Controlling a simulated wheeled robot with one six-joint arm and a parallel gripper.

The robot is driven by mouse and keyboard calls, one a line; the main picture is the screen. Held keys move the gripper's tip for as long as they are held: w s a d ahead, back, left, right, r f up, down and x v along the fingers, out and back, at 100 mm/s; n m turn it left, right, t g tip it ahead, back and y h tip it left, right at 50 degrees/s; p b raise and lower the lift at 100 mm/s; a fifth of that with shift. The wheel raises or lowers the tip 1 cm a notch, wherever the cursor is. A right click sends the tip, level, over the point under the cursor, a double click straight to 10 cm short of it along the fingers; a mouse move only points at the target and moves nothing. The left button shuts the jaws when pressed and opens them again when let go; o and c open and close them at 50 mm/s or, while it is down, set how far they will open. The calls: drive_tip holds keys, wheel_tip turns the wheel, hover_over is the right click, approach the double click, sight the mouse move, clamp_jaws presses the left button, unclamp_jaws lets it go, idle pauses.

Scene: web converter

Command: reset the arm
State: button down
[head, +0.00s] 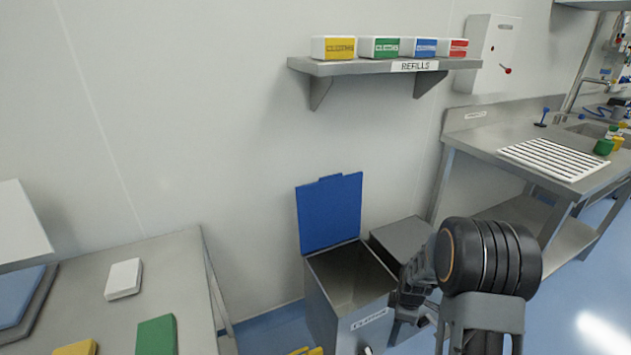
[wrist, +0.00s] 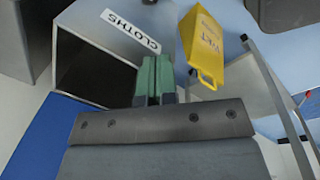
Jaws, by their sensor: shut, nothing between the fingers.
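My gripper (wrist: 153,72) shows in the wrist view with its two green fingers together and nothing between them. It is in front of an open steel bin (wrist: 95,62) labelled CLOTHS. In the head view my arm comes in from the lower right, and its wrist part is beside the right front of the bin (head: 335,301). The fingertips are hard to make out in the head view. The bin's blue lid (head: 330,214) stands raised at the back.
A yellow floor sign (wrist: 203,45) stands close by the bin. A table (head: 190,275) with white, green and yellow blocks is at left. A refills shelf (head: 340,67) with several boxes is above. A steel bench (head: 480,142) with a white rack is at right.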

drive_tip(key=s+a+r+m+p, duration=0.1)
drive_tip(key=r+m+p, duration=0.1)
drive_tip(key=r, duration=0.5)
drive_tip(key=s+a+r+m+t+p, duration=0.1)
drive_tip(key=s+a+r+m+p, duration=0.15)
drive_tip(key=r, duration=0.55)
drive_tip(key=s+a+r+m+p, duration=0.1)
drive_tip(key=r+p, duration=0.1)
drive_tip(key=r, duration=0.5)
drive_tip(key=s+a+r+m+p, duration=0.2)
drive_tip(key=s+r+m+p, duration=0.2)
drive_tip(key=r, duration=0.5)
drive_tip(key=s+a+r+m+t+p, duration=0.1)
drive_tip(key=s+a+r+m+p, duration=0.1)
drive_tip(key=s+r+m+p, duration=0.2)
wheel_tip(320, 180, up, 5)
drive_tip(key=s+m, duration=0.1)
drive_tip(key=s, duration=0.2)
drive_tip(key=shift+a, duration=0.15)
